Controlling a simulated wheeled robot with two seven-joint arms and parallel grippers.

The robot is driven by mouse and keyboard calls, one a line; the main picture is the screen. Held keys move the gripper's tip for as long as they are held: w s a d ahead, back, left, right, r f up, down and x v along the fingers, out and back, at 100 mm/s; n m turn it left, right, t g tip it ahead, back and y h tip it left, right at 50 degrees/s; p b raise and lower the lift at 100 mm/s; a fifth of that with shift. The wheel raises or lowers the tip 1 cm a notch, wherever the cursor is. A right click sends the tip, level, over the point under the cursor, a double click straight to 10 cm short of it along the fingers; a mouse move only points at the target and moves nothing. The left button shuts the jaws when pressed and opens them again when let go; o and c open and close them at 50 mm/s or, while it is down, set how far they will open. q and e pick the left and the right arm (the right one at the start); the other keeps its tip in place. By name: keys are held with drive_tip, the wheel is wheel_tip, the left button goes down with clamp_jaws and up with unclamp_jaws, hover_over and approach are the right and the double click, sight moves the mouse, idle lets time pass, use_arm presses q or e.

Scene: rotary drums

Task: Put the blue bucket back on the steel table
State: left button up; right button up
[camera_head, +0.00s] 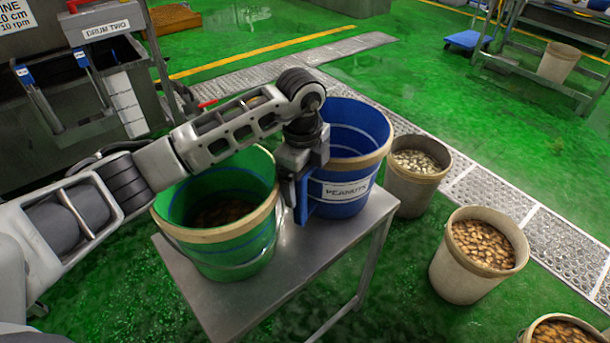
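The blue bucket (345,208), with a pale rim and a PEANUTS label, is upright at the back right of the steel table (240,305). Its base appears to be on or very close to the tabletop; contact is hard to tell. My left gripper (302,205) points down at the bucket's left side, between it and a green bucket (240,253). The gripper covers part of the blue bucket's near-left wall and rim. Whether its fingers are closed on the rim is hidden. My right gripper is out of view.
The green bucket, with brown contents, fills the table's left part. The front right of the tabletop is bare. Pale buckets (462,275) of nuts stand on the green floor to the right, near a metal grate (490,195). A drum machine (70,110) stands at left.

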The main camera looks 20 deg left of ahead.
use_arm(q)
drive_tip(key=shift+r, duration=0.1)
drive_tip(key=r, duration=0.8)
drive_tip(key=r+b, duration=0.1)
drive_tip(key=r, duration=0.3)
drive_tip(key=shift+s+a, duration=0.1)
drive_tip(key=shift+s, duration=0.2)
drive_tip(key=shift+s, duration=0.1)
